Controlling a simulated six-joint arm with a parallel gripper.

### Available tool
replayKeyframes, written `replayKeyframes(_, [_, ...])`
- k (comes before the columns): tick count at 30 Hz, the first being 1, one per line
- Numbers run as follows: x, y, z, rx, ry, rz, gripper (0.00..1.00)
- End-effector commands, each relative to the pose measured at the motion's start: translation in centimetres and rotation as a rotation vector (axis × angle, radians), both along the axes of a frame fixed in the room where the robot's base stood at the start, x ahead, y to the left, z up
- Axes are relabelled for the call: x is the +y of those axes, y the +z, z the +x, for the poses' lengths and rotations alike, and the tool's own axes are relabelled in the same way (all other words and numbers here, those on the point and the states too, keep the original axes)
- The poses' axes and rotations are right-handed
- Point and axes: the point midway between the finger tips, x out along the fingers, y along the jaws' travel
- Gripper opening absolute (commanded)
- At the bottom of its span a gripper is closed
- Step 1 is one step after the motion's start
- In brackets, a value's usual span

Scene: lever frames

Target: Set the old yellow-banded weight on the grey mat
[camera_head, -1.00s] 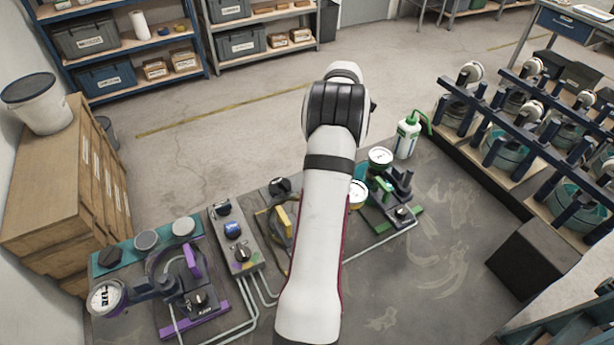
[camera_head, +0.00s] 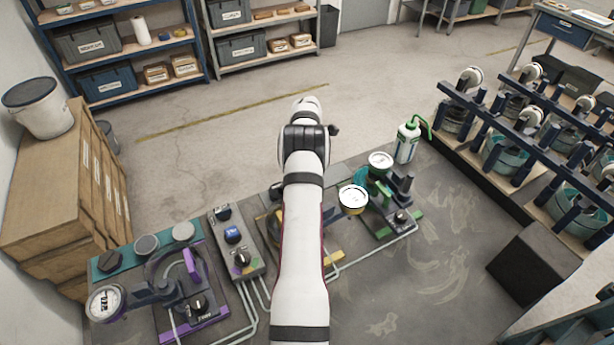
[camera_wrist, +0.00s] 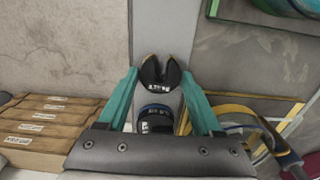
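The weight has a thin yellowish edge and a white label. It appears over a light grey strip (camera_wrist: 163,28), and I cannot tell whether this is the grey mat. A dark piece with a blue band (camera_wrist: 155,116) sits nearer the gripper's palm, between the fingers. In the head view, my arm hides the gripper and most of the yellow-marked rig (camera_head: 272,226).
The purple-marked rig (camera_head: 190,300) has a teal strip with round weights (camera_head: 147,243) behind it. A grey control box (camera_head: 222,240) stands beside it. The green-marked rig (camera_head: 385,200) and a white bottle (camera_head: 407,142) are at the right. The bench's right front is mostly clear.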

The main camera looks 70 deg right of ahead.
Motion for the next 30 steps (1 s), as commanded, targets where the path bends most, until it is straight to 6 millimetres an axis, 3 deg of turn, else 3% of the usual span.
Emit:
replayKeyframes(1, [0.0,0.0,0.0,0.000,0.000,0.000,0.78])
replayKeyframes(3, [0.0,0.0,0.0,0.000,0.000,0.000,0.90])
replayKeyframes(13, [0.0,0.7,0.0,0.000,0.000,-0.001,0.90])
replayKeyframes(24, [0.0,10.1,0.0,0.000,0.000,-0.003,0.90])
replayKeyframes(30, [0.0,12.3,0.0,0.001,0.000,0.000,0.90])
